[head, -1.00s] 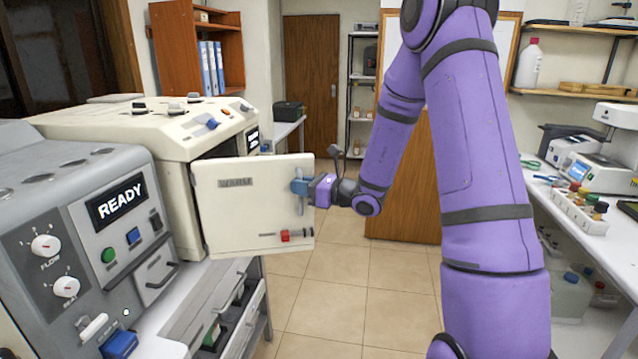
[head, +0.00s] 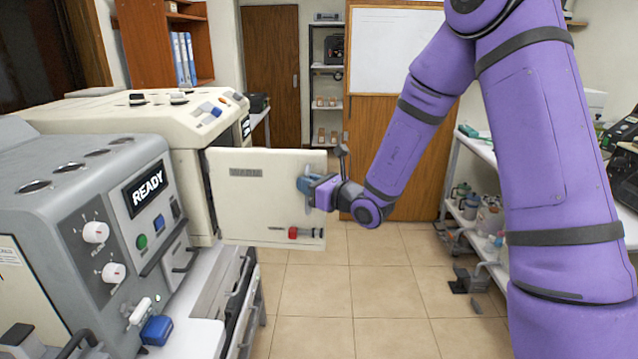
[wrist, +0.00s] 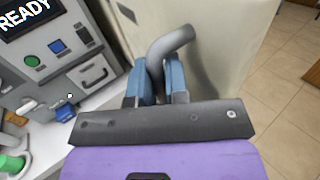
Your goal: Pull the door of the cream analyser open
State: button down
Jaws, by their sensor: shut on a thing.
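The cream analyser (head: 150,105) stands at the left, behind a grey machine. Its cream door (head: 255,195) stands swung out from the body, with a gap at the hinge side. The door's face carries a worn label and a red knob (head: 292,232) near its lower edge. My gripper (head: 306,184) is at the door's right edge, its blue fingers around the handle. In the wrist view my gripper (wrist: 160,85) is shut on the grey curved handle (wrist: 172,42), with the door panel (wrist: 220,40) just beyond. The inside of the analyser is hidden by the door.
A grey machine with a READY display (head: 148,187) stands close in front at the left, on a white bench (head: 190,335). Tiled floor (head: 390,290) lies open in the middle. A white shelf bench (head: 470,165) with several items runs along the right.

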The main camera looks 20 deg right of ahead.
jog(key=shift+a+r, duration=0.15)
jog(key=shift+a, duration=0.05)
jog(key=c, duration=1.1)
grip_release()
jog(key=shift+c, duration=0.2)
jog(key=v, duration=1)
jog(key=shift+s+d, duration=0.25)
jog(key=shift+s, duration=0.05)
